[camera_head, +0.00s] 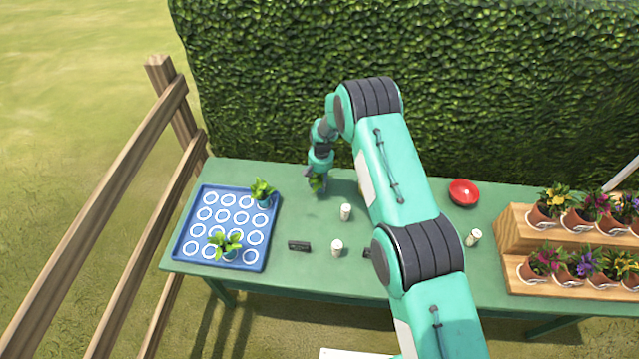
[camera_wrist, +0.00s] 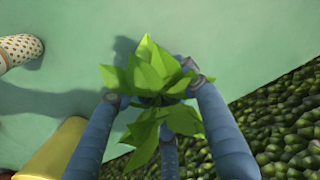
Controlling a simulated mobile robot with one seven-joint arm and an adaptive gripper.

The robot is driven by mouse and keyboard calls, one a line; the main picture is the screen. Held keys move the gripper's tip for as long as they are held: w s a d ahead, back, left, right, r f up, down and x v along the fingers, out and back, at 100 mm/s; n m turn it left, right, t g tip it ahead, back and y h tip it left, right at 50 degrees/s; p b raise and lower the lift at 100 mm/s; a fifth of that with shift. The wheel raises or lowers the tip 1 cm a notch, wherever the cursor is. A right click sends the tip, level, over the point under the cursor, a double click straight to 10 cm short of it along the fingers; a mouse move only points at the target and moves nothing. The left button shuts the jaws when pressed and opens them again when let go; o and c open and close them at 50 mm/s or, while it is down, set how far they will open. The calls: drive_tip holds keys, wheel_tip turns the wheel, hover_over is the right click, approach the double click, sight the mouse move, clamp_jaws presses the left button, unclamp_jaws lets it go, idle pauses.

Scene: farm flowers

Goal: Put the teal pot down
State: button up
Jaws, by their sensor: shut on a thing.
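My gripper (camera_head: 316,188) is over the back of the green table, left of my arm's large links. Its blue fingers (camera_wrist: 155,96) are closed around a leafy green plant (camera_wrist: 150,72) in the wrist view. The leaves hide nearly all of the pot beneath them, so I cannot make out its teal colour. Some leaves also show at the gripper in the head view. I cannot tell whether the pot's base touches the table. A blue tray (camera_head: 187,222) with white rings lies at the table's left end. It holds two leafy plants, one at its back right (camera_head: 262,189) and one near its front (camera_head: 224,241).
The green table (camera_head: 290,215) has bare room between tray and gripper. White cylinders (camera_head: 346,211) and a dark label block (camera_head: 299,246) stand in the middle. A red bowl (camera_head: 464,192) and wooden steps (camera_head: 515,235) with flower pots are right. A hedge (camera_head: 270,90) rises behind.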

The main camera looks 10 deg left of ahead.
sight(321, 180)
drive_tip(key=shift+f, duration=0.1)
drive_tip(key=o, duration=1.3)
wheel_tip(321, 180, up, 12)
drive_tip(key=shift+d, duration=0.25)
drive_tip(key=shift+r, duration=0.2)
idle(0.7)
